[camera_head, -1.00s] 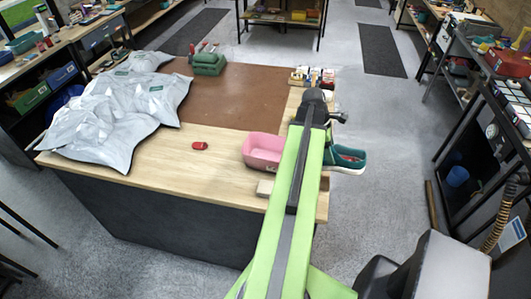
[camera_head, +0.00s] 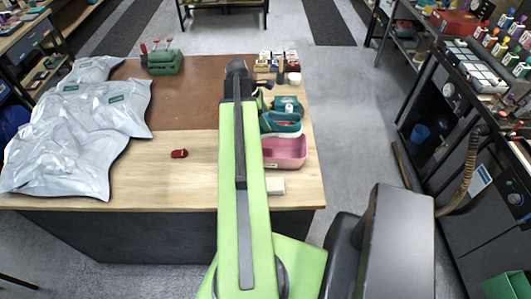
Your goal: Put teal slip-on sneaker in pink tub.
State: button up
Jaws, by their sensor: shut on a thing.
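The teal slip-on sneaker (camera_head: 281,123), with a white sole and reddish inside, is just right of the end of my green arm. It appears directly behind the pink tub and overlaps its far rim in the picture. I cannot tell its height above the table. My gripper (camera_head: 263,92) is shut on the sneaker, with its fingers mostly hidden behind the arm. The pink tub (camera_head: 288,153) sits at the right side of the wooden table, its left end hidden by my arm. No sneaker is seen resting inside it.
Another teal item (camera_head: 287,104) lies just behind the sneaker. Small boxes (camera_head: 278,60) stand at the far right corner. A pale block (camera_head: 275,186) is in front of the tub. A red object (camera_head: 179,153) and grey bags (camera_head: 75,130) are left. The table's right edge is close.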

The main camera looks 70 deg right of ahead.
notch_tip(320, 180, down, 16)
jog(key=b, duration=1.4)
jog(key=shift+s+f+b, duration=0.1)
jog(key=shift+f+b, duration=0.05)
jog(key=shift+b, duration=0.15)
jog(key=shift+r, duration=0.2)
jog(key=shift+f, duration=0.15)
jog(key=o, duration=1.7)
jog(key=shift+o, duration=0.2)
jog(key=shift+r+p, duration=0.65)
jog(key=p+v, duration=1)
jog(key=v, duration=0.1)
